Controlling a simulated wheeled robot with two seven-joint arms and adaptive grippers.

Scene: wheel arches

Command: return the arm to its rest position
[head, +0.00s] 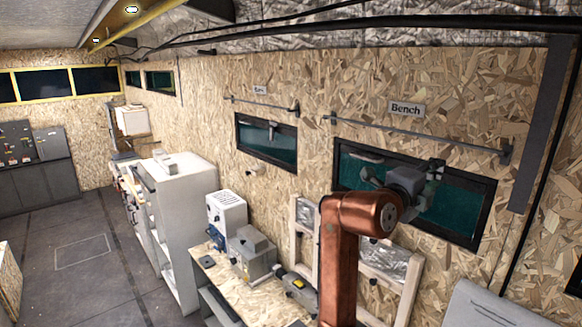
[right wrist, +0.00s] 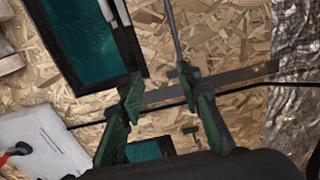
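My right arm (head: 341,250), copper-coloured, rises at the right of the head view and bends over at its top. My right gripper (head: 432,175) is up in front of the right-hand window, with no object seen in it. In the right wrist view its two green fingers (right wrist: 165,95) stand well apart, with only wall and window behind them. My left arm and gripper do not show.
Two dark windows (head: 266,148) with rods above them are in the chipboard wall, near a "Bench" sign (head: 407,108). Below are a workbench (head: 248,296) with machines, a white cabinet (head: 182,225) and a light panel (head: 490,306). The floor (head: 100,285) at left is mostly clear.

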